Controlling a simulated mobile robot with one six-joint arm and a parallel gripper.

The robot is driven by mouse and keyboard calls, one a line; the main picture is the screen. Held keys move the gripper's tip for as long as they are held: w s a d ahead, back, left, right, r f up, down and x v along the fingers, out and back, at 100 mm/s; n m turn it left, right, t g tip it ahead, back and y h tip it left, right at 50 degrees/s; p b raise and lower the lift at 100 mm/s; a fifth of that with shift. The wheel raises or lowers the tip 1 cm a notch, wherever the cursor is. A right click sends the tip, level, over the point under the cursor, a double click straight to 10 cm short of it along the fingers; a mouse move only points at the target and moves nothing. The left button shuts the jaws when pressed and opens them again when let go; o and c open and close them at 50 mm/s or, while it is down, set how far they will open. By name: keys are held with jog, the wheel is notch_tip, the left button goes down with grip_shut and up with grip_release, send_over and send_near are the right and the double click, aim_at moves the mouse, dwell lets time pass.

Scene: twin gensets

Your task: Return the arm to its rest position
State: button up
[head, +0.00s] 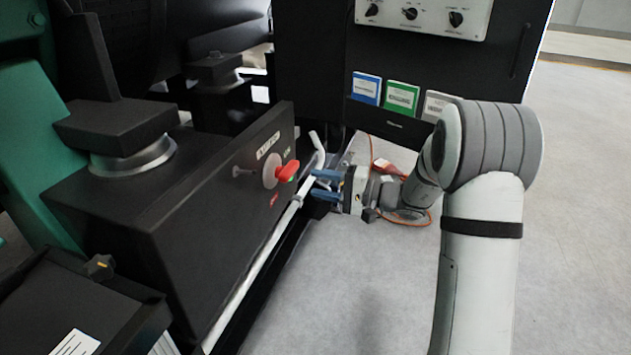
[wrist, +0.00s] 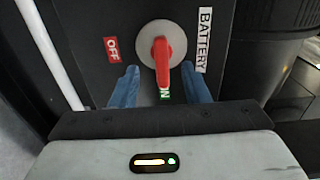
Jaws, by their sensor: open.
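My gripper (head: 316,184) is open, its two blue fingers pointing at the black battery box (head: 200,220). A red switch handle (head: 288,171) on a round grey plate sits on the box face, just left of the fingertips. In the wrist view the red handle (wrist: 162,60) points toward the green ON label (wrist: 165,95), partly hidden behind it. The fingers stand either side of the handle's lower end, apart from it, with nothing held. The red OFF label (wrist: 111,49) is left of the handle. My arm reaches in from the right.
A white pipe (head: 258,268) runs along the box's lower edge, close to my gripper. A black cabinet (head: 400,60) with knobs and coloured cards stands behind. An orange cable (head: 405,222) lies near my wrist. Grey floor (head: 350,290) is open in front and at right.

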jog(key=s+r+n+g+h+p, duration=0.3)
jog(key=s+r+g+h+p, duration=0.35)
jog(key=s+r+p, duration=1.2)
jog(key=s+d+r+t+h+p, duration=0.1)
jog(key=s+d+r+h+p, duration=0.4)
jog(key=r+p, duration=0.3)
jog(key=s+d+r+t+h+p, duration=0.2)
jog(key=s+d+r+h+p, duration=0.3)
jog(key=p, duration=0.5)
notch_tip(320, 180, up, 4)
jog(key=shift+s+d+f+n, duration=0.1)
jog(key=shift+s+d+n, duration=0.3)
jog(key=shift+s+d, duration=0.7)
jog(key=shift+s+a+h, duration=0.15)
jog(key=shift+h, duration=0.1)
